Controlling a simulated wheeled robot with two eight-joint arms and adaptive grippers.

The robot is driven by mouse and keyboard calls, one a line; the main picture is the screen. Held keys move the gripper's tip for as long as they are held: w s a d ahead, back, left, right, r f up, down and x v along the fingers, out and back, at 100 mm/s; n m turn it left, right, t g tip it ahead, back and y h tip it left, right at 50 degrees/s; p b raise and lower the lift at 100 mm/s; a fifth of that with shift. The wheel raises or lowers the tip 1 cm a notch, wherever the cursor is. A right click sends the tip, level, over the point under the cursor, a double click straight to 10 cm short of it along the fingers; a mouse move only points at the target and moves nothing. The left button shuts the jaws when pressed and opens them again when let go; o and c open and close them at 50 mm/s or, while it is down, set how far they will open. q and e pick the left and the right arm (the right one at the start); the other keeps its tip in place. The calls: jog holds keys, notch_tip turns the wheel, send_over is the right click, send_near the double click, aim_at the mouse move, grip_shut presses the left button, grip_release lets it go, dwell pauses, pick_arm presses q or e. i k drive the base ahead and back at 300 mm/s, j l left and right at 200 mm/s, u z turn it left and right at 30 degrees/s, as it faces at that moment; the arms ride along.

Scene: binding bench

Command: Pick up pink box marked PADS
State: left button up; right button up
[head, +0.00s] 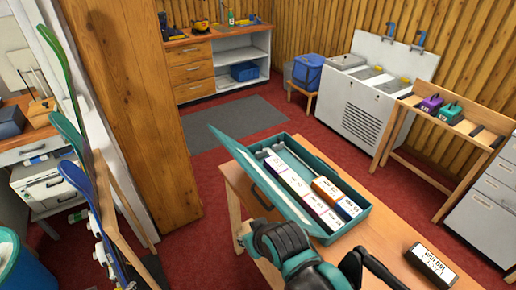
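An open teal case (342,232) stands on the wooden bench, its lid raised on the left. Several small boxes with white labels lie in it, among them an orange one (326,190) and a purple one (349,208). Pale pinkish boxes (315,203) lie along the near side. Their lettering is too small to read, so I cannot tell which is marked PADS. One teal and dark grey arm of mine, seemingly the right, reaches in at the bottom centre, near the case's front corner. Dark gripper parts (372,268) show beside it; their opening is unclear. My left gripper is not seen.
A black box with a white label (430,262) lies on the bench (385,235) to the right of the case. The raised lid (258,178) walls off the case's left side. Bare bench lies between case and black box. A wooden rack (470,128) stands beyond.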

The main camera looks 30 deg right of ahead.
aim_at(311, 203)
jog(key=z, duration=1.4)
